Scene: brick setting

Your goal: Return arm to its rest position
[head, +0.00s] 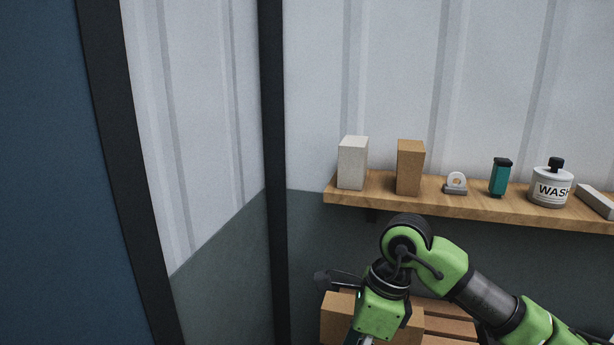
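My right arm (452,268), green and black, comes in from the lower right. It bends at a raised joint below the shelf, and its wrist end (380,312) points down toward the bottom edge. Its gripper fingers are cut off below the picture, so I cannot see whether they hold anything. My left arm and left gripper are not in view.
A wooden wall shelf (460,206) is above and behind my arm. It holds a white box (352,163), a brown box (409,168), a small grey-white object (455,183), a teal bottle (500,178) and a WASH jar (551,186). Cardboard boxes (337,315) stand behind my wrist.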

